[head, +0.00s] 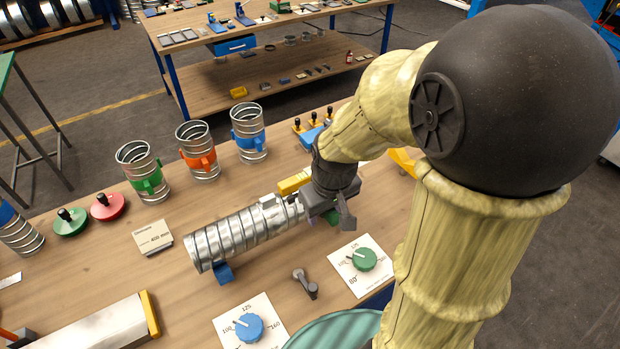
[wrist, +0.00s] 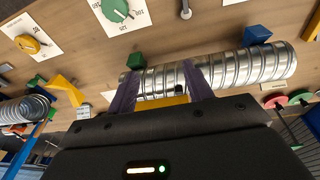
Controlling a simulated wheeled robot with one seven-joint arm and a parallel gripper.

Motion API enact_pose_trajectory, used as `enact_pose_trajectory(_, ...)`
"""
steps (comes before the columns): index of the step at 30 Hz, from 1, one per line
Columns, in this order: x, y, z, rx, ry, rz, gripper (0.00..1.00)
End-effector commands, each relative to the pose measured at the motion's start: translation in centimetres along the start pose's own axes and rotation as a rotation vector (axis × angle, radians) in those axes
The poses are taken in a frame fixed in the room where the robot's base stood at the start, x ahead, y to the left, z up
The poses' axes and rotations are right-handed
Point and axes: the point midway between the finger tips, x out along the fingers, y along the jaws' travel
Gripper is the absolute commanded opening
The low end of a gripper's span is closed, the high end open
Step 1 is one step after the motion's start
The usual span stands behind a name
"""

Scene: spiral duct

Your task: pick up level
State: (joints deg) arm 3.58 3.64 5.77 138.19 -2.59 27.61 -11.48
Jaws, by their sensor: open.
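The level looks to be the small yellow bar (head: 295,181) at the right end of the silver spiral duct (head: 235,235). In the wrist view the yellow bar (wrist: 165,101) shows between my fingers, partly hidden by the gripper body, with the duct (wrist: 240,68) behind it. My gripper (wrist: 158,84) is open, with one purple finger on each side of the bar. I cannot tell whether the fingers touch it. In the head view my gripper (head: 330,213) is over the duct's right end, and its fingertips are largely hidden.
The duct rests on blue (head: 222,272) and green supports. Dial cards with a green knob (head: 364,259) and a blue knob (head: 249,327) lie in front. Short duct pieces with green (head: 148,185), orange (head: 201,158) and blue (head: 249,138) bands stand behind. A small box (head: 153,237) lies left.

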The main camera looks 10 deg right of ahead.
Motion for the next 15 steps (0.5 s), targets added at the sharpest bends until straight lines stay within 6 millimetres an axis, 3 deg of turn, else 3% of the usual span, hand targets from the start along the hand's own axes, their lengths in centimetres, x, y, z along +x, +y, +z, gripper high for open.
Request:
enact_pose_trajectory(6, -0.4, 0.5, -7.1, -0.518, -0.076, -0.028, 0.51)
enact_pose_trajectory(15, -3.3, 2.6, -15.2, -1.19, -0.118, -0.114, 0.51)
